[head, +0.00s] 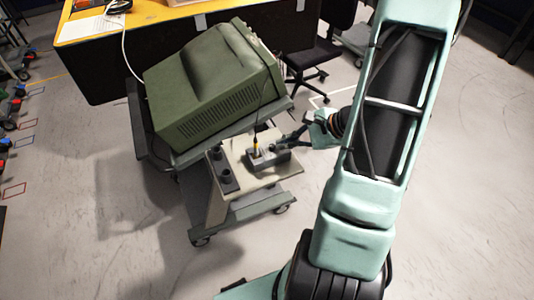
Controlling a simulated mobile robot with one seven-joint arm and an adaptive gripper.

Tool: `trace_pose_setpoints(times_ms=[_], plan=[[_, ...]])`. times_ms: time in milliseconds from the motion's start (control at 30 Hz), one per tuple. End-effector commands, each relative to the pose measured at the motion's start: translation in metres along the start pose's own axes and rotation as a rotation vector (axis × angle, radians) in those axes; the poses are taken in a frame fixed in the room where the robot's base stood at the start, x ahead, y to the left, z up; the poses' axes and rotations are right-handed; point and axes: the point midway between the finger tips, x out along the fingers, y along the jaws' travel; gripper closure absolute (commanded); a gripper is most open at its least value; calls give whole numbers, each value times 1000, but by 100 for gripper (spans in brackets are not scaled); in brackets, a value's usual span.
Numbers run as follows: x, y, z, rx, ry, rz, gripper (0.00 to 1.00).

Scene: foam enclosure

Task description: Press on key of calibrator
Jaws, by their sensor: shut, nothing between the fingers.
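A small grey box (268,160), which looks like the calibrator, sits on the beige shelf (238,150) at the front of a cart. A thin yellow-and-dark upright piece (256,147) stands at its left end, with a thin cable rising from it. My gripper (284,142) comes in from the right, shut and empty, with its dark fingertips close to the box's right end. I cannot tell whether they touch it. The key is too small to make out, and may be hidden by the fingers.
A large green console (215,85) sits on the cart behind the shelf. A dark block with round knobs (223,170) lies left of the box. A yellow-topped table (165,22) and a black chair (322,55) stand behind. The floor in front is clear.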

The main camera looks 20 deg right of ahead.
Motion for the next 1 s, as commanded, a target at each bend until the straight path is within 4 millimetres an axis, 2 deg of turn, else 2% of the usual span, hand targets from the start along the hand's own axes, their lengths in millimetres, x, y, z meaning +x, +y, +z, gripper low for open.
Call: trace_pose_setpoints(times_ms=[1000], plan=[[7, 5, -5, -1, 0, 0, 100]])
